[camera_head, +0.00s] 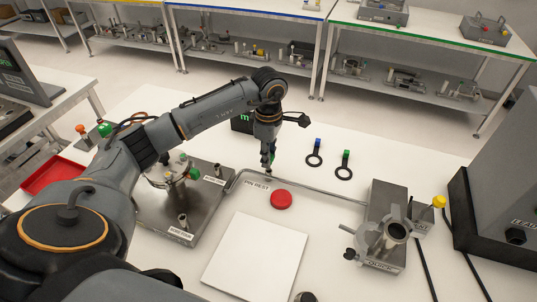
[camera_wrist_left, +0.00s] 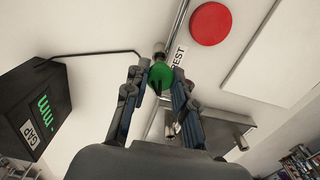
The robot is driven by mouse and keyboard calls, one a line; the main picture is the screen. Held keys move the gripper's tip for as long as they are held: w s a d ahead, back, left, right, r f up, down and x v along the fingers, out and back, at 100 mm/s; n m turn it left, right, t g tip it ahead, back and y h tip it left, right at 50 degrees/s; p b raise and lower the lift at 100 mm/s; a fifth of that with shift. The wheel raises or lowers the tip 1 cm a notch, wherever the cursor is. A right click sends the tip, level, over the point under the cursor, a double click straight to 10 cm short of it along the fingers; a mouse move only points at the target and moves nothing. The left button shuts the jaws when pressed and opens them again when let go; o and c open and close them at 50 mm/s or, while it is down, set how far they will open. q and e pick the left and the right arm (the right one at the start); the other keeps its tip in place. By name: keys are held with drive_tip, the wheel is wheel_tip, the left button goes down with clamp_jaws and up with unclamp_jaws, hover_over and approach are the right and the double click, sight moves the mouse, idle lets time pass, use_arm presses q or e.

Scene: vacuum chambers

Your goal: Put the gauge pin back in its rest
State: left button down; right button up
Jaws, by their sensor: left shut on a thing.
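My left gripper (camera_head: 268,161) points down above the white table, close to the PIN REST label (camera_head: 257,187). In the left wrist view it is shut on the green round head of the gauge pin (camera_wrist_left: 161,76), between the two fingertips. A small metal cylinder (camera_wrist_left: 158,49) shows just beyond the green head, beside the partly hidden REST label (camera_wrist_left: 178,55). Whether the pin's lower end is in the rest or above it is hidden. My right gripper is not in view.
A red disc (camera_head: 281,199) and a white square plate (camera_head: 255,257) lie nearby. A metal fixture (camera_head: 183,213) stands left, a metal block with a round port (camera_head: 388,205) right. The black GAP display (camera_head: 242,122) is behind; two ring-ended tools (camera_head: 314,158) (camera_head: 345,171) lie right.

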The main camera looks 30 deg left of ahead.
use_arm(q)
drive_tip(key=shift+f+b, duration=0.65)
drive_tip(key=shift+f, duration=0.1)
idle(0.4)
drive_tip(key=shift+f+b, duration=0.8)
drive_tip(key=shift+b, duration=0.05)
idle(0.5)
drive_tip(key=c, duration=1)
unclamp_jaws()
drive_tip(key=shift+r+p, duration=2)
drive_tip(key=shift+r, duration=1.5)
